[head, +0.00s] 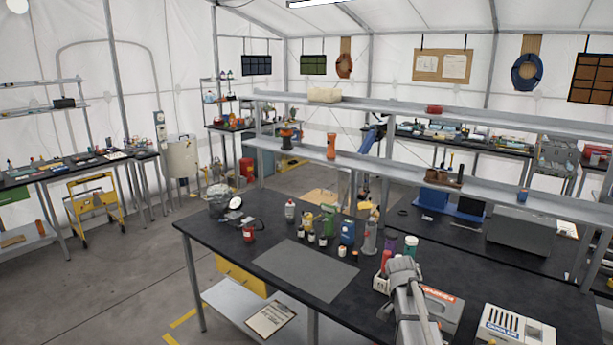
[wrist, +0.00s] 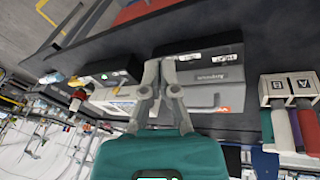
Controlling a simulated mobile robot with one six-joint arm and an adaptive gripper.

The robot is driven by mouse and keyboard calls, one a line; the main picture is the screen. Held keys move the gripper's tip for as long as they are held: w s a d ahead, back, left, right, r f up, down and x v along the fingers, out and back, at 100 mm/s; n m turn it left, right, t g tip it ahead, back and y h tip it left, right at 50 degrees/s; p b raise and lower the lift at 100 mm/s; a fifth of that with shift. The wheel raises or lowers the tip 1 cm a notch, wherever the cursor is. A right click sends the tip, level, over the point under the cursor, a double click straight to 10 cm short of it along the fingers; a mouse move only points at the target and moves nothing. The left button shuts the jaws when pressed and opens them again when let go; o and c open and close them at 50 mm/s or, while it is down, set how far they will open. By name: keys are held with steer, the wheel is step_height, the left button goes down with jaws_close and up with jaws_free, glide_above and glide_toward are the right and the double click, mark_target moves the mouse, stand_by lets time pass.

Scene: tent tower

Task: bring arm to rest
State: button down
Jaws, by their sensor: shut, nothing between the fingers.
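My gripper (wrist: 160,72) shows in the wrist view, its two grey fingers closed together at the tips with nothing between them. Its teal body fills the bottom of that view. In the head view, my grey arm (head: 410,305) reaches up from the bottom edge over the right part of the black workbench (head: 465,272). I cannot make out the fingers there.
Bottles stand left of the arm. In the wrist view, a labelled white holder (wrist: 290,86) is at right. The grey mat (head: 305,270) is clear.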

steer(key=s+a+f+n+t+y+b, duration=0.1)
steer(key=s+a+f+n+y, duration=0.1)
steer(key=s+a+n, duration=0.9)
steer(key=s+a+y, duration=0.1)
steer(key=s+a, duration=0.2)
steer(key=s, duration=0.1)
steer(key=shift+s+f+n, duration=0.2)
steer(key=shift+f+n, duration=0.05)
steer(key=shift+n, duration=0.15)
steer(key=c, duration=0.9)
jaws_free()
steer(key=shift+o, duration=0.2)
steer(key=w+d+r+n+y+p, duration=0.1)
steer(key=w+d+n, duration=0.3)
steer(key=d, duration=0.6)
steer(key=w+d+r+n+t+y+p, duration=0.1)
steer(key=w+d+n, duration=0.3)
steer(key=w+d, duration=0.5)
steer(key=w+d+r+n+t+y+p, duration=0.1)
steer(key=w+d+r+n+y, duration=0.1)
steer(key=w+d, duration=0.5)
steer(key=d+r+n, duration=0.1)
steer(key=d+n, duration=0.1)
steer(key=d, duration=0.3)
steer(key=shift+d+r+y+p, duration=0.25)
steer(key=shift+y+p, duration=0.05)
steer(key=shift+f, duration=0.2)
